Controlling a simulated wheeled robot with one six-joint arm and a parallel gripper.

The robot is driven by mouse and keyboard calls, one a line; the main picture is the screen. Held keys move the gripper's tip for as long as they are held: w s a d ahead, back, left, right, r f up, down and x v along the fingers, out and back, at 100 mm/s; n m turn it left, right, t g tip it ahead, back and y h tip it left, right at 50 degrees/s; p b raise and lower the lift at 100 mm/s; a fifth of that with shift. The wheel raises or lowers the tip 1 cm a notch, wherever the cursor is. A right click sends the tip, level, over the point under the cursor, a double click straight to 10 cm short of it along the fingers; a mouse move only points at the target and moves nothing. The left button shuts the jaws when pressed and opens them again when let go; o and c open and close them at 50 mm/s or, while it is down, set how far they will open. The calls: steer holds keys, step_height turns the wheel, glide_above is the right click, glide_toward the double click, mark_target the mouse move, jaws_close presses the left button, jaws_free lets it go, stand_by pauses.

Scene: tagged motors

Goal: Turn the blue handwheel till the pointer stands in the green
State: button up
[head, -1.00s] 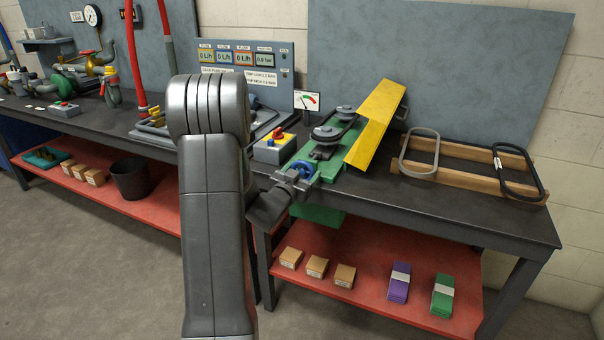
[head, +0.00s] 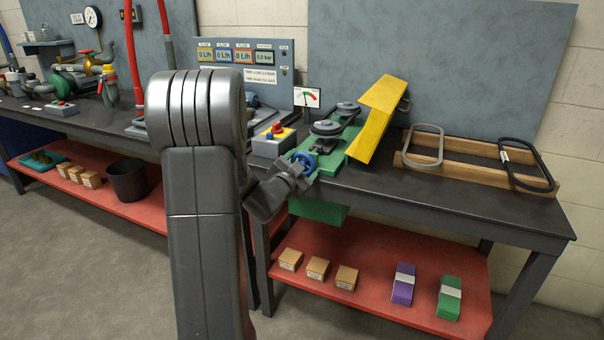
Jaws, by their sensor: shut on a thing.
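The blue handwheel (head: 307,160) sits at the front left end of the green machine base (head: 333,163). My gripper (head: 300,167) reaches it from the lower left and is shut on it, hiding part of its rim. A small white gauge (head: 307,97) with a red and a green zone stands behind the machine, at the foot of the display panel. Its pointer is too small to read for certain. Two grey pulleys (head: 326,128) with a belt sit on the green base, beside a raised yellow guard (head: 385,108).
A wooden rack (head: 480,178) with belts lies at the right. The bench top (head: 440,205) in front of the rack is clear. Boxes lie on the red shelf (head: 375,290).

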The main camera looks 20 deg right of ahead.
steer(key=shift+m+b, duration=0.4)
steer(key=shift+m, duration=0.2)
steer(key=o, duration=1)
steer(key=shift+n+p, duration=0.3)
steer(key=shift+p, duration=0.2)
